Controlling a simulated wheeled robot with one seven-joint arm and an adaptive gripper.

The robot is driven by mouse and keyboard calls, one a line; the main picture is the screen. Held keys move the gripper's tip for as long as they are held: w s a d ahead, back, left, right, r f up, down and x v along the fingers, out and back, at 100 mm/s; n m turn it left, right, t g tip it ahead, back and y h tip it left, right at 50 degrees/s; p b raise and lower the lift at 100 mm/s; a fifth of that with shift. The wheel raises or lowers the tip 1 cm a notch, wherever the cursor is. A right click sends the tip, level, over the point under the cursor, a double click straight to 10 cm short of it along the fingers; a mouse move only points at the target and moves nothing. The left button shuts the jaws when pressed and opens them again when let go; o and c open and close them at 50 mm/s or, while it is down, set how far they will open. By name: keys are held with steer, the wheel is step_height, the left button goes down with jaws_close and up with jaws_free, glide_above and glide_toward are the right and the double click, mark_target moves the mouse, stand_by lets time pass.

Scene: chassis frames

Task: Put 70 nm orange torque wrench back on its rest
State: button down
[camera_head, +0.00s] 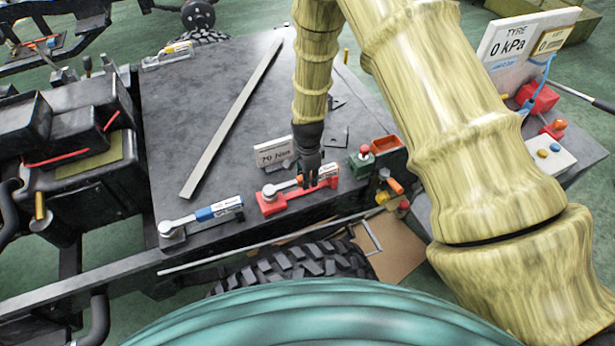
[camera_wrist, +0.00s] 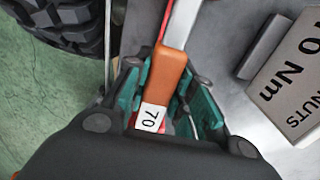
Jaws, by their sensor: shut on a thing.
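The torque wrench (camera_wrist: 168,75) has an orange handle with a white "70" label and a silver shaft. My gripper (camera_wrist: 165,97) is shut on its handle, with teal fingers on both sides. In the head view, my dark gripper (camera_head: 311,180) reaches down from above, and the wrench's silver head (camera_head: 271,190) points left. The red rest (camera_head: 270,207) is directly under the wrench, running the same way. A red strip also shows beside the shaft in the wrist view. I cannot tell whether the wrench touches the rest; the fingers hide part of the handle.
A "70 Nm" sign (camera_head: 274,153) stands just behind the rest. A blue-handled wrench (camera_head: 212,210) lies to the left. A green box with a red button (camera_head: 364,158) and an orange bin (camera_head: 386,146) stand right. A long metal bar (camera_head: 235,115) crosses the grey plate.

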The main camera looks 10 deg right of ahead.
steer(key=c, duration=1.1)
jaws_free()
steer(key=shift+c, duration=0.2)
steer(key=shift+r+p, duration=2.15)
steer(key=shift+r, duration=1.4)
